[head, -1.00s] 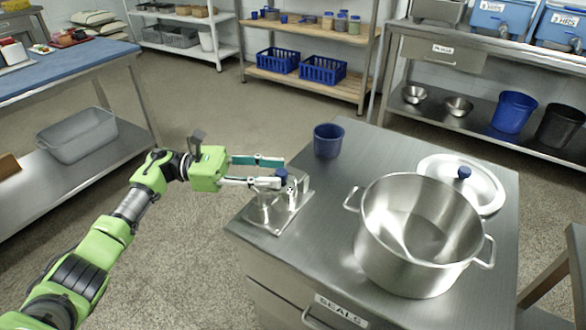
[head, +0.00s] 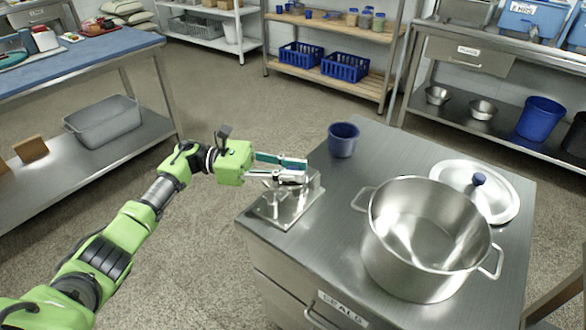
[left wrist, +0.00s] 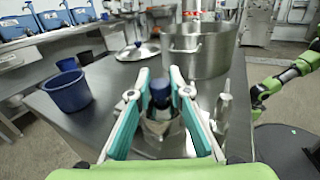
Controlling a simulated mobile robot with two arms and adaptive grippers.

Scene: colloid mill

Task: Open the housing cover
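The mill's metal housing (head: 290,203) stands on a square plate at the left corner of the steel cabinet top. Its cover carries a dark blue knob (left wrist: 160,92), seen in the left wrist view and hidden behind my fingers in the head view. My left gripper (head: 303,168) is level above the housing, with one finger on each side of the knob. The fingers stand apart in the left wrist view (left wrist: 160,73); contact with the knob is not clear. The cover looks seated. My right arm (left wrist: 290,72) shows at the right of the wrist view; its gripper is unclear.
A blue cup (head: 343,139) stands behind the housing. A large steel pot (head: 425,245) and its lid (head: 503,196) take up the right side of the cabinet top (head: 385,150). A pale upright part (left wrist: 225,108) stands right of my fingers.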

